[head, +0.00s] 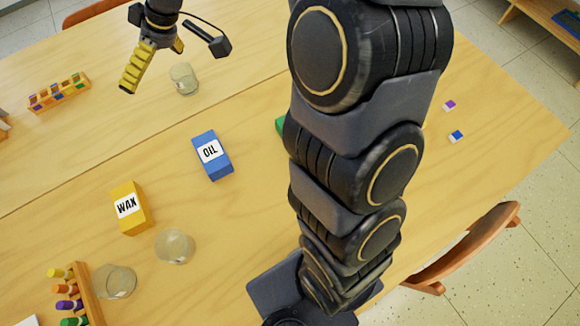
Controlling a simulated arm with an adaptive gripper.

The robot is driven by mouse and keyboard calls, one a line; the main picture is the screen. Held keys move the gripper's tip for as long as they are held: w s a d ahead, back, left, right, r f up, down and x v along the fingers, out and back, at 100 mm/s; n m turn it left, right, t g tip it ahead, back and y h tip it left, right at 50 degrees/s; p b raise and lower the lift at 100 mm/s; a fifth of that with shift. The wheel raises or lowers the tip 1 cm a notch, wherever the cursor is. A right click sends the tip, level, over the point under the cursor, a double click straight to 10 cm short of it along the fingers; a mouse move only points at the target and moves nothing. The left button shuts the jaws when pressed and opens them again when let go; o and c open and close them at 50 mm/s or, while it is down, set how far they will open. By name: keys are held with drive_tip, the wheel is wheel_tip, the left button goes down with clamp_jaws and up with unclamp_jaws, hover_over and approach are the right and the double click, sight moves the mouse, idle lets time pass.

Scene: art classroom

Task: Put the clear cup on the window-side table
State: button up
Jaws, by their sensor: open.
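Three clear cups show in the head view. One clear cup (184,80) stands on the far table (60,140), just beyond the seam between two tables. A second clear cup (175,247) and a third clear cup (114,282) are on the near table (235,265), at lower left. My gripper (154,70) is open and empty above the far table, with yellow ridged fingers. It is just left of the first cup and apart from it in the picture. No window shows, so I cannot tell which table is window-side.
A blue OIL box (212,157) and a yellow WAX box (130,207) stand on the near table. A rack of colored pieces (60,92) is on the far table, a marker rack (78,290) at lower left. A chair (465,250) stands right. My arm hides the middle.

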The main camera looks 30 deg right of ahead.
drive_tip(key=s+d+r+m+g+h, duration=0.1)
drive_tip(key=s+d+m+h, duration=0.1)
drive_tip(key=s, duration=1.2)
drive_tip(key=s+d+r+m+g+h, duration=0.2)
drive_tip(key=s+d+m, duration=0.3)
drive_tip(key=s, duration=1)
drive_tip(key=shift+s+d+h, duration=0.2)
drive_tip(key=shift+d+h, duration=0.35)
drive_tip(key=shift+h, duration=0.05)
drive_tip(key=shift+w, duration=0.15)
drive_tip(key=w+a+r+t, duration=0.1)
drive_tip(key=w+a+r, duration=0.2)
drive_tip(key=w, duration=1)
drive_tip(key=w+a+r+t, duration=0.1)
drive_tip(key=w+a+r, duration=0.15)
drive_tip(key=w, duration=1.05)
wheel_tip(320, 180, down, 9)
drive_tip(key=shift+s+a, duration=0.25)
drive_tip(key=shift+a, duration=0.05)
